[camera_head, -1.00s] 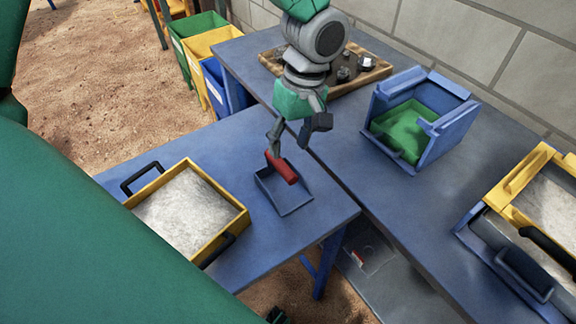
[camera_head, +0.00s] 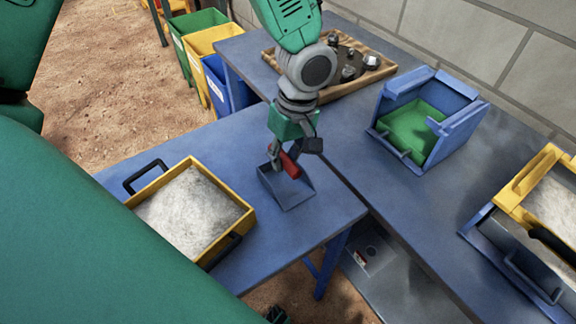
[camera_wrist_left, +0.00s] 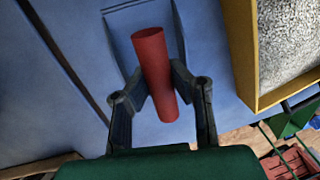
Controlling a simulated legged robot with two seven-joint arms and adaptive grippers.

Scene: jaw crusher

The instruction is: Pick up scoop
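The scoop is a blue-grey pan (camera_head: 290,190) with a red handle (camera_head: 290,165), lying on the blue table's near section. My left gripper (camera_head: 291,152) is directly over the handle, pointing down. In the left wrist view the red handle (camera_wrist_left: 155,75) runs between the two dark fingers (camera_wrist_left: 157,82). The fingers are spread, with their tips close on either side of the handle; contact cannot be told. The pan (camera_wrist_left: 145,20) lies beyond the handle there, partly hidden by it. My right gripper is not in view.
A yellow tray of pale gravel (camera_head: 246,213) stands left of the scoop. A blue box with a green inside (camera_head: 456,135) and a wooden tray of parts (camera_head: 386,70) stand behind. Another yellow-rimmed container (camera_head: 508,192) is at the right. Bare table surrounds the scoop.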

